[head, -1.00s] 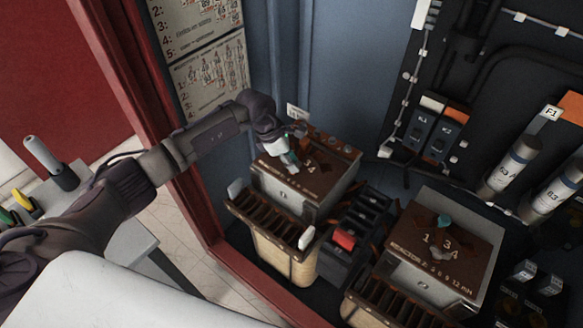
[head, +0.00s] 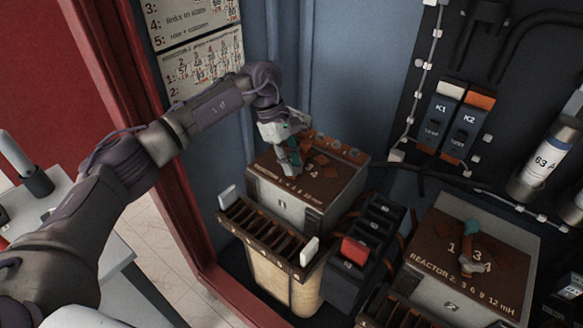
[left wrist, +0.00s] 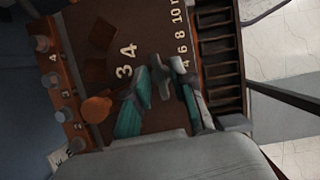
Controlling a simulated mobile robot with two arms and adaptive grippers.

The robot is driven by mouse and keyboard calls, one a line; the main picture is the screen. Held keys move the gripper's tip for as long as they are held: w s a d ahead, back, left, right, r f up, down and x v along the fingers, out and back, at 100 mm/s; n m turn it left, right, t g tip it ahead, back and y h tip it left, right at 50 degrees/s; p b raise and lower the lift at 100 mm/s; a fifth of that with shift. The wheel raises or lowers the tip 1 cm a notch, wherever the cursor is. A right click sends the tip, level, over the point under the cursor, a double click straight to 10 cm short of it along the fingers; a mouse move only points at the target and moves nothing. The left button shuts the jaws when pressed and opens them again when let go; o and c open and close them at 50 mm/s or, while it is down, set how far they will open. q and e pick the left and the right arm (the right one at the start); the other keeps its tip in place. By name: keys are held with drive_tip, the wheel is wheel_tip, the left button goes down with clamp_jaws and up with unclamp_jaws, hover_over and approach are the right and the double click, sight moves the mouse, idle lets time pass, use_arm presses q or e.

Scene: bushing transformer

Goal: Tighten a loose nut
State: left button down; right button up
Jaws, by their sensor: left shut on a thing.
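My left gripper (head: 290,168) is down at the top of the left brown-topped reactor box (head: 330,190). A row of grey round terminals (left wrist: 53,80) runs along the panel's edge. My right gripper is not in view.
A dark block with a red button (head: 354,251) sits between the boxes. The red cabinet frame (head: 186,215) is close to my left arm.

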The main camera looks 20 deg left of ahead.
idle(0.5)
use_arm(q)
drive_tip(key=c, duration=1.3)
unclamp_jaws()
drive_tip(key=v, duration=1.2)
drive_tip(key=shift+w, duration=0.15)
